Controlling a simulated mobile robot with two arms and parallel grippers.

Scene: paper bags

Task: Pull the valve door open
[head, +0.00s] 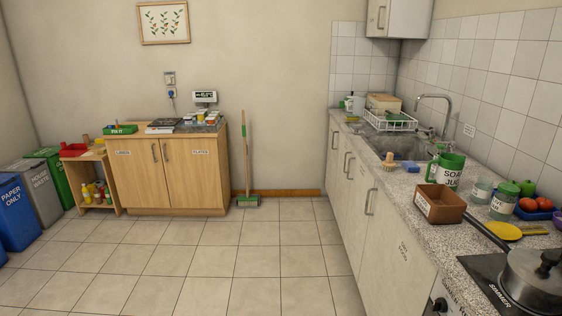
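I see no door marked as a valve door, and I cannot tell which door that is. A wooden cabinet (170,185) at the back left has two shut doors with dark curved handles. Its left door (131,177) and right door (192,175) each carry a small white label. Under the right counter is a row of pale doors with metal handles, all shut. The nearest one (395,240) has a vertical handle (370,201) and small print too small to read for certain. Neither of my grippers is in view.
A granite counter (412,187) with a sink (405,147) runs along the right, carrying a brown box (440,203) and a pot (533,277). Bins (17,210) stand at left. A green broom (247,200) leans by the back wall. The tiled floor (225,265) is clear.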

